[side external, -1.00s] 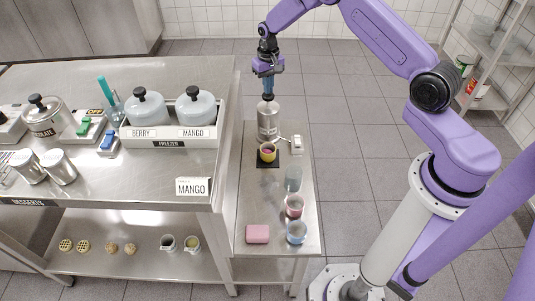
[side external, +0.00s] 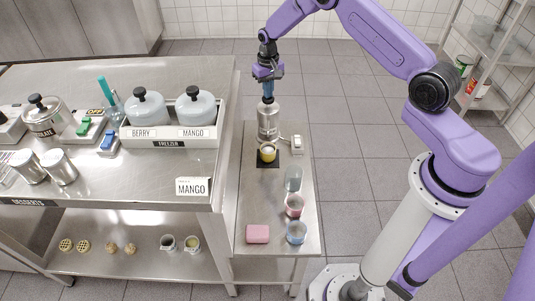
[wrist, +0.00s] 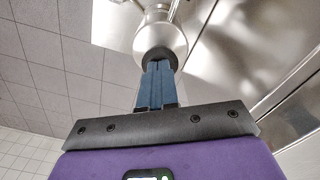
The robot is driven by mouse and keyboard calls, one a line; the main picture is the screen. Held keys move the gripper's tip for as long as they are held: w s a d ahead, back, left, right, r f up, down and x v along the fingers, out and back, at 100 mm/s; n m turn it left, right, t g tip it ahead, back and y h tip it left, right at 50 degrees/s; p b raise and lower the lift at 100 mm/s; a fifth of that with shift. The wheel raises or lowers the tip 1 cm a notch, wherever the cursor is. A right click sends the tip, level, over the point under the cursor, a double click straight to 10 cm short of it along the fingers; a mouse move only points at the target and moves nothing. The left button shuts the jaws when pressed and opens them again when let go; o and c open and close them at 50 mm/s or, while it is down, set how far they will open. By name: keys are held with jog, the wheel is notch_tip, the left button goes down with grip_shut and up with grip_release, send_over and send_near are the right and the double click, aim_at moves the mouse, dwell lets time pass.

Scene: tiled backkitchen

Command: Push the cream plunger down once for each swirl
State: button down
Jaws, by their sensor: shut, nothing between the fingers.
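The cream dispenser (side external: 268,122) is a steel canister on the narrow side table, with a dark plunger knob (side external: 268,100) on top. My gripper (side external: 268,93) is shut and empty, pointing straight down with its blue fingertips on or just at the knob. In the wrist view the shut fingers (wrist: 157,72) reach the dark knob (wrist: 155,55) and hide part of it. A yellow cup (side external: 267,155) stands on a black mat (side external: 267,164) in front of the dispenser. A pale cream top (side external: 268,149) shows in the cup.
A small white device (side external: 297,143) stands right of the dispenser. Glasses (side external: 294,206) and a pink block (side external: 257,234) sit nearer. On the left counter are a freezer box (side external: 170,142) with lidded tubs and a MANGO card (side external: 193,187).

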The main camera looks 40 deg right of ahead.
jog(key=shift+r, duration=1.45)
jog(key=shift+f, duration=0.25)
jog(key=shift+f, duration=1.3)
jog(key=shift+r, duration=1.55)
jog(key=shift+r, duration=0.1)
jog(key=shift+r, duration=2.9)
